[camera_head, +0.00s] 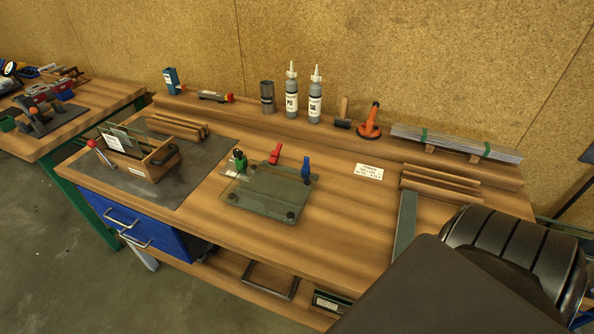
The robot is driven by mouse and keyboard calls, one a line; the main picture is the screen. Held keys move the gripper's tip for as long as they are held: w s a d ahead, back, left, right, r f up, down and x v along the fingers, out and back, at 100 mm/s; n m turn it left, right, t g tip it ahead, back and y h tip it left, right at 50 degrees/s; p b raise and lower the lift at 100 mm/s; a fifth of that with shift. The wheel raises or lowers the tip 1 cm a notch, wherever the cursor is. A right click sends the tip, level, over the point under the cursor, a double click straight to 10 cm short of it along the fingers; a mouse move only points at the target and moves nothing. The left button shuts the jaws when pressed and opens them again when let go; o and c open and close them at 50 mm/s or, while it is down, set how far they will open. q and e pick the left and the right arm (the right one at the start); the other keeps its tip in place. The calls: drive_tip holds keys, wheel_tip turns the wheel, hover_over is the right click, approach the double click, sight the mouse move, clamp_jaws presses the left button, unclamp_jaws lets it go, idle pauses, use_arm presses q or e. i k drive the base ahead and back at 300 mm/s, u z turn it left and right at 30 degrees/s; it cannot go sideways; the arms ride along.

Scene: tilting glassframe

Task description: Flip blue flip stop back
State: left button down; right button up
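The blue flip stop (306,168) stands upright at the back right corner of a flat glass plate (262,197) on the bench. A red flip stop (275,154) stands behind the plate's back edge, tilted to the right. A green flip stop (239,160) is at the back left corner, next to a dark knob. Small black round pieces sit at the plate's front corners. Neither of my grippers is in view, and nothing of mine touches the stops.
A wooden box (140,158) with glass panes stands on a grey mat to the left. Bottles (291,92) and a suction cup (371,122) stand along the back. Wooden strips (440,185) lie at right. A dark arm part of mine covers the lower right.

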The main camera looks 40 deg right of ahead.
sight(306, 170)
drive_tip(key=z, duration=0.05)
drive_tip(key=k, duration=0.75)
drive_tip(key=z, duration=1.4)
drive_tip(key=i, duration=0.3)
drive_tip(key=u, duration=0.15)
